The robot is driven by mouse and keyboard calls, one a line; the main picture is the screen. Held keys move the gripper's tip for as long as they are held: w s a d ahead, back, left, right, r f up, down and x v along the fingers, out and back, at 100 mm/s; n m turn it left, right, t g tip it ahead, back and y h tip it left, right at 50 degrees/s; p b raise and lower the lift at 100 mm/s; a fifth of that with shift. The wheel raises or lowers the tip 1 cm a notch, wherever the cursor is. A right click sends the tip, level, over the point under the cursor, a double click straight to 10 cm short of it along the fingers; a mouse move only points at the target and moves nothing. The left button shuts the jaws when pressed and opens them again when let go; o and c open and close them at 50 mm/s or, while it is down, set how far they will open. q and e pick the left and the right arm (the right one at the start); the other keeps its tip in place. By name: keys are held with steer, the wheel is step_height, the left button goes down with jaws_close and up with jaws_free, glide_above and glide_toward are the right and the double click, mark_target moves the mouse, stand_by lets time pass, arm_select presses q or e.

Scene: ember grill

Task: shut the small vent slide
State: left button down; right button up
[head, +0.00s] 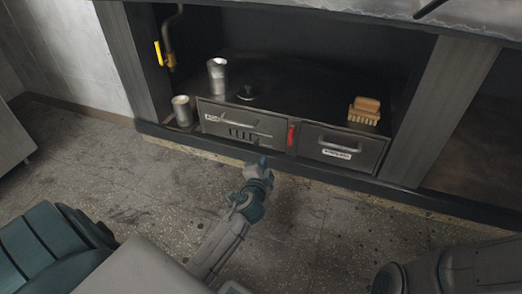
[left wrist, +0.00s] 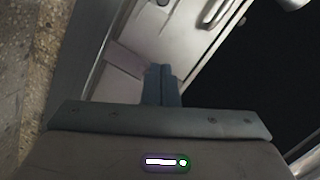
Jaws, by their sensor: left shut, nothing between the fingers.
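A row of short dark vent slots (head: 243,132) with a thin bar shows low on the left drawer front (head: 215,127); I cannot tell how far the slide stands open. My left gripper (head: 263,161) is just in front of and below this drawer front, to the right of the slots. In the left wrist view its dark fingers (left wrist: 161,84) are together and empty, pointing at a pale metal front (left wrist: 122,78). Whether the fingertips touch it is unclear. Part of my right arm shows at the bottom right of the head view, but its gripper does not.
A red upright piece (head: 291,136) sits between the left drawer and the right drawer (head: 342,148). Metal cups (head: 182,110) stand at the left, and a brush (head: 364,110) lies on top. A dark sill (head: 400,191) runs below. The floor in front is clear.

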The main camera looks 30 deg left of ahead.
arm_select(q)
steer(key=b, duration=0.5)
glide_toward(258, 137)
steer(key=w+d, duration=0.4)
steer(key=w, duration=0.1)
steer(key=a+b, duration=0.1)
steer(key=a, duration=0.1)
steer(key=shift+a+f+b, duration=0.25)
steer(key=shift+a+b, duration=0.1)
steer(key=shift+a, duration=0.5)
steer(key=shift+s+a, duration=0.1)
steer(key=shift+s+a+p, duration=0.2)
steer(key=shift+a+p, duration=0.2)
steer(key=shift+a, duration=0.45)
